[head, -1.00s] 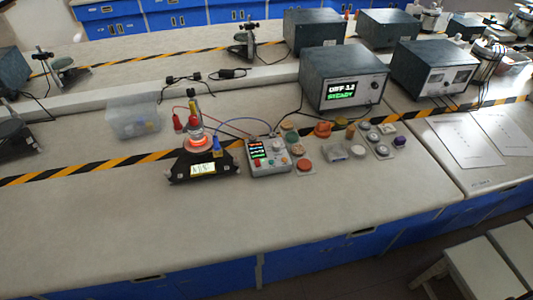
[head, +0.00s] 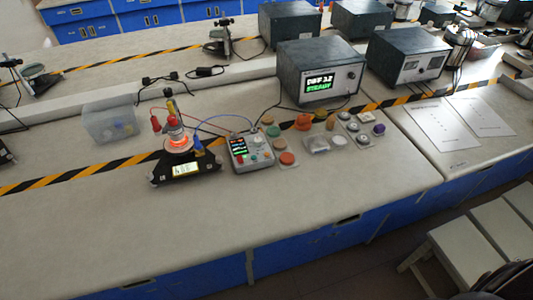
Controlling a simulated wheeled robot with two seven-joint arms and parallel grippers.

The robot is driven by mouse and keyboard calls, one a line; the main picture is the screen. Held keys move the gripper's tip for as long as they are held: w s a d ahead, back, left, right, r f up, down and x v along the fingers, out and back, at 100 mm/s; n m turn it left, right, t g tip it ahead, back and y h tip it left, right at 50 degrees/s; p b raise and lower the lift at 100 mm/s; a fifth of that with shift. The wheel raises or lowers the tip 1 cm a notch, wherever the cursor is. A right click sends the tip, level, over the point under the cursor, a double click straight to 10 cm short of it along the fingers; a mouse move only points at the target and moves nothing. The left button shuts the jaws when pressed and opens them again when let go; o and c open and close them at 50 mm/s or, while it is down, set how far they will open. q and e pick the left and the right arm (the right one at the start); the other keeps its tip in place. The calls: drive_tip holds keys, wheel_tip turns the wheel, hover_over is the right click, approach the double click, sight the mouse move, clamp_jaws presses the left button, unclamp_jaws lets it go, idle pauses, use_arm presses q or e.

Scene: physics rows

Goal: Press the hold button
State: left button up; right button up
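A small grey control box (head: 257,157) with a dark, lit screen and several small buttons sits on the bench, right of centre-left. Its labels are too small to read, so I cannot tell which button is the hold button. Red and blue leads run between the two. Neither of my grippers is in view.
Loose buttons and knobs, such as a red round one (head: 287,158), lie right of the box. A clear bin (head: 108,124) stands left. A power unit (head: 320,72) reading "STEADY" stands behind. The front bench top is clear. Stools (head: 470,252) stand at lower right.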

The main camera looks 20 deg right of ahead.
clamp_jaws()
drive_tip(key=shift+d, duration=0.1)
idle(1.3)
